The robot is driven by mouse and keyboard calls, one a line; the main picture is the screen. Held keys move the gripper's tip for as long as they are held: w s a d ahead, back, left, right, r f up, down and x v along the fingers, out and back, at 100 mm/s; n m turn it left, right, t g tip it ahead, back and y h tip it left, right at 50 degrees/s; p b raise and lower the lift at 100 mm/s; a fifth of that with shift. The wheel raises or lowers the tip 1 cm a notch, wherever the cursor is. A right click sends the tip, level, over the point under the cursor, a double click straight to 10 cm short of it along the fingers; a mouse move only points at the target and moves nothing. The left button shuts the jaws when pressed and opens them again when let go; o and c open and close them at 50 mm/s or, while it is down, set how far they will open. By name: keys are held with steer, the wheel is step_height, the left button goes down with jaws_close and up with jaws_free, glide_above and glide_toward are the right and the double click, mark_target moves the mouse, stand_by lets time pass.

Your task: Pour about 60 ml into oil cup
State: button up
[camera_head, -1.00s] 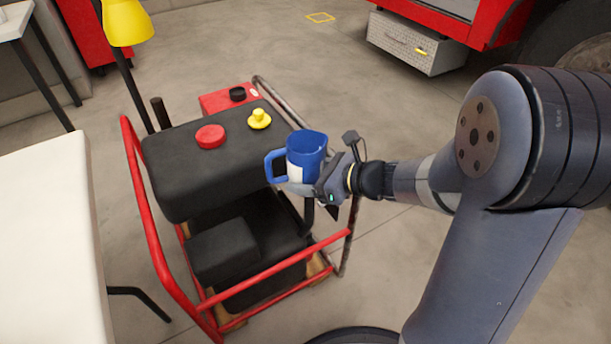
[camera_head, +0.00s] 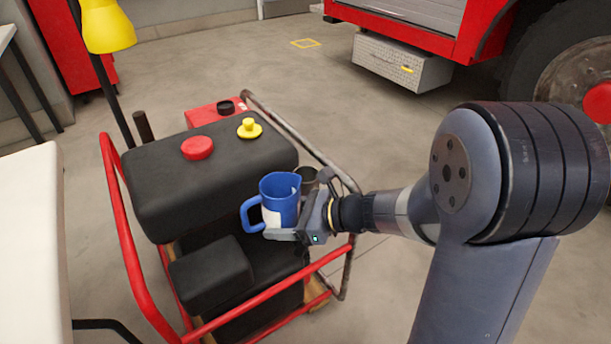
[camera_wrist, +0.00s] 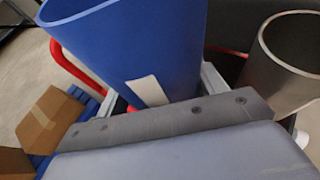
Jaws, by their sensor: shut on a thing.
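A blue jug (camera_head: 280,197) with a side handle and a white label is held in my gripper (camera_head: 290,236), in front of the pump's black tank. It stands close to upright, and its contents cannot be seen. In the wrist view the jug (camera_wrist: 140,45) fills the upper left, above my gripper (camera_wrist: 160,115). A dark metal cup (camera_head: 306,178), which looks like the oil cup, shows just behind and right of the jug in the head view, partly hidden. In the wrist view this cup (camera_wrist: 285,60) is open-topped at the right, apart from the jug.
The pump has a red tubular frame (camera_head: 130,265), a red cap (camera_head: 197,148) and a yellow cap (camera_head: 249,128) on its black tank (camera_head: 215,170). A white table (camera_head: 30,240) is at left. Cardboard boxes (camera_wrist: 50,118) show in the wrist view. Open floor lies behind and right.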

mark_target(287, 191)
steer(key=shift+r+p, duration=0.2)
steer(key=shift+p, duration=0.15)
steer(key=shift+w+d+r+m+y+p, duration=0.1)
steer(key=shift+r+m+y+p, duration=0.2)
steer(key=shift+m+p, duration=0.45)
steer(key=shift+w+r+m+g+y+p, duration=0.15)
steer(key=shift+m+g+y+p, duration=0.25)
steer(key=shift+m+g+p, duration=0.15)
steer(key=r+m+p, duration=0.1)
steer(key=r+p, duration=0.1)
steer(key=r+y+p, duration=0.1)
steer(key=r+p, duration=0.1)
steer(key=w+r+m+g+p, duration=0.1)
steer(key=r+p, duration=0.1)
steer(key=r, duration=0.1)
steer(key=shift+d+m+y, duration=0.3)
steer(key=shift+f+m+b, duration=0.3)
steer(key=shift+f+b, duration=0.5)
steer(key=shift+f, duration=0.1)
steer(key=shift+s+f+m+y+b, duration=0.1)
steer(key=shift+f+m+y+b, duration=0.2)
steer(key=shift+f+m+b, duration=0.15)
steer(key=shift+r+g, duration=0.15)
steer(key=shift+g, duration=0.2)
steer(key=shift+s+a+m+y+b, duration=0.2)
steer(key=shift+m+y+b, duration=0.15)
steer(key=shift+m, duration=0.3)
